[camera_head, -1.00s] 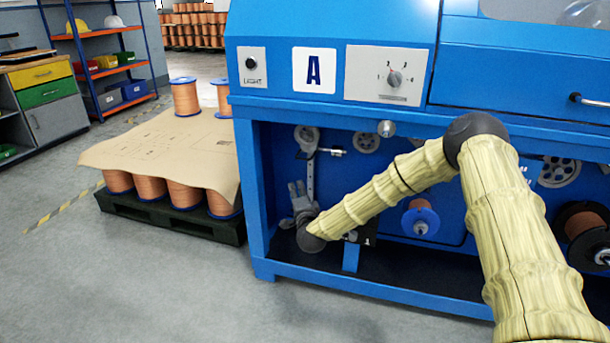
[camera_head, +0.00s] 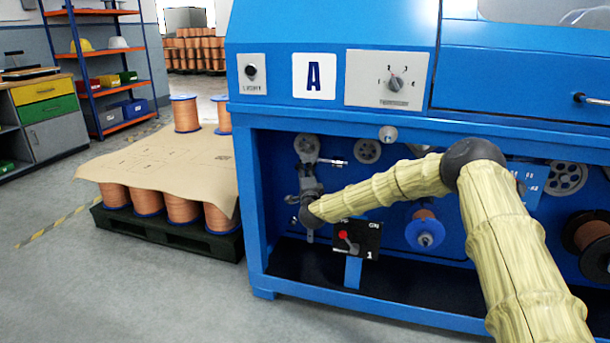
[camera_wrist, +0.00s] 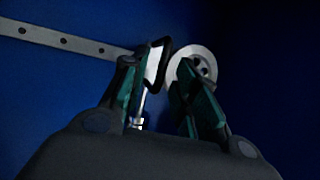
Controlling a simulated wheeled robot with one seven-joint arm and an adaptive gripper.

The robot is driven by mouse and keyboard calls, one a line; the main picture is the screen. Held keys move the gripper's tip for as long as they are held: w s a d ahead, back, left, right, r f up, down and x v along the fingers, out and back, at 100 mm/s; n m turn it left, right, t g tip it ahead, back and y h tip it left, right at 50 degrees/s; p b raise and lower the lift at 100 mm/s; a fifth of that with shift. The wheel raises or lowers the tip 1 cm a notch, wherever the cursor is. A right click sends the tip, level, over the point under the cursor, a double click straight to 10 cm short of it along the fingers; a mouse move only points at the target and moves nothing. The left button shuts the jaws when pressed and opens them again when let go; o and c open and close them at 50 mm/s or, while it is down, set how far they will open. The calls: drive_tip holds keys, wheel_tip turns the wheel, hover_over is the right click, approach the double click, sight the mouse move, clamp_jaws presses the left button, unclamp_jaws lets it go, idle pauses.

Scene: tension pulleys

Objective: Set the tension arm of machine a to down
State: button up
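The tension arm of machine A is a grey perforated bar in the left bay of the blue machine, below the "A" label (camera_head: 314,76). A grey pulley wheel (camera_head: 307,148) sits at its top in the head view. My gripper (camera_head: 308,183) is just below this wheel, in front of the lower bar, which it largely hides. In the wrist view, the perforated bar (camera_wrist: 65,40) runs in from the left and a pale pulley wheel (camera_wrist: 203,62) is behind the fingers. My gripper's fingers (camera_wrist: 163,85) are apart, with a pale part seen between them; no grip on it shows.
A short metal peg (camera_head: 335,162) sticks out right of the wheel. A black switch box (camera_head: 357,240) with a red-knobbed lever is below right of my gripper. The machine's frame post (camera_head: 252,200) is at left, beside the pallet of copper spools (camera_head: 180,232).

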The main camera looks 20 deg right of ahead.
drive_tip(key=shift+x, duration=1.05)
drive_tip(key=shift+c, duration=0.5)
clamp_jaws()
